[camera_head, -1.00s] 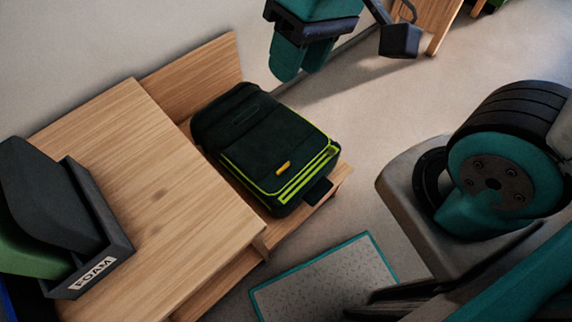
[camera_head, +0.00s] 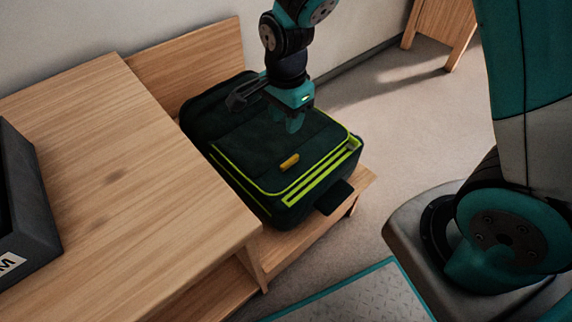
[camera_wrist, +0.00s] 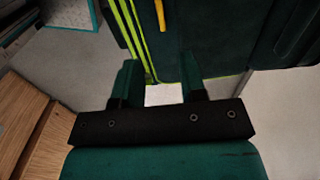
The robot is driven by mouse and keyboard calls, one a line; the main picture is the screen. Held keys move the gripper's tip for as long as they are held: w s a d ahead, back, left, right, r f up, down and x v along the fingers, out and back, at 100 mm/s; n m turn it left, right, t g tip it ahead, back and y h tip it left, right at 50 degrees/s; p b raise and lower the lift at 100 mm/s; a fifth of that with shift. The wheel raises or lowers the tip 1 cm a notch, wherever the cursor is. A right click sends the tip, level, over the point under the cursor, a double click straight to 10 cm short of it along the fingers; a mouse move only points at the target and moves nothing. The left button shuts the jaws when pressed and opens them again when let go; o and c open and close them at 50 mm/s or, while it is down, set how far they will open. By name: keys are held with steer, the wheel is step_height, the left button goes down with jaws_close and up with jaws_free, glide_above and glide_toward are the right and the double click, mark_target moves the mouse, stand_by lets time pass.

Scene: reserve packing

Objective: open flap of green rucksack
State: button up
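The dark green rucksack (camera_head: 232,190) lies on its back on a low wooden bench. Its flap (camera_head: 255,152) is down over the front, edged with lime trim, with a yellow tab (camera_head: 289,161) near its free edge. The tab also shows at the top of the wrist view (camera_wrist: 160,14). My gripper (camera_head: 295,124) points down over the far right part of the rucksack, behind the tab. In the wrist view its two fingers (camera_wrist: 160,80) are apart with nothing between them. I cannot tell whether the fingertips touch the cloth.
A wooden table (camera_head: 120,170) stands left of the bench (camera_head: 300,232), higher than it. A dark box (camera_head: 30,200) sits at the table's left end. A backboard (camera_head: 195,65) rises behind the rucksack. Floor right of the bench is clear.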

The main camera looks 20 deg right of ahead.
mark_target(286, 163)
step_height(286, 163, down, 15)
steer(key=b, duration=0.5)
steer(key=shift+r, duration=0.2)
jaws_close()
